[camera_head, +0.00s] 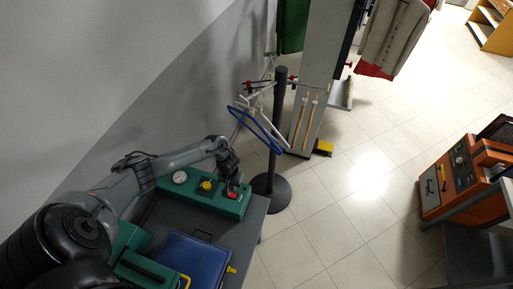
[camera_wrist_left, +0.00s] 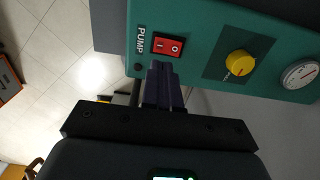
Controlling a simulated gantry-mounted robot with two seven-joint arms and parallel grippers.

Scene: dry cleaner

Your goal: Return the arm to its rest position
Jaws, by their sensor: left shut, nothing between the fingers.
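My left arm (camera_head: 110,195) reaches in from the left in the head view. Its gripper (camera_head: 232,178) is over the far right end of a green control box (camera_head: 205,196), close to the box's red switch (camera_head: 232,195). In the left wrist view the gripper (camera_wrist_left: 164,75) is shut and empty, its fingertips just below the red rocker switch (camera_wrist_left: 168,45) labelled PUMP. I cannot tell whether they touch the panel. My right gripper is not in view.
The box has a yellow knob (camera_wrist_left: 239,62) and a gauge (camera_wrist_left: 299,74). A blue case (camera_head: 190,258) lies on the grey table. A black post (camera_head: 277,140) with hangers stands beyond it. An orange machine (camera_head: 458,178) stands right; the tiled floor between is clear.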

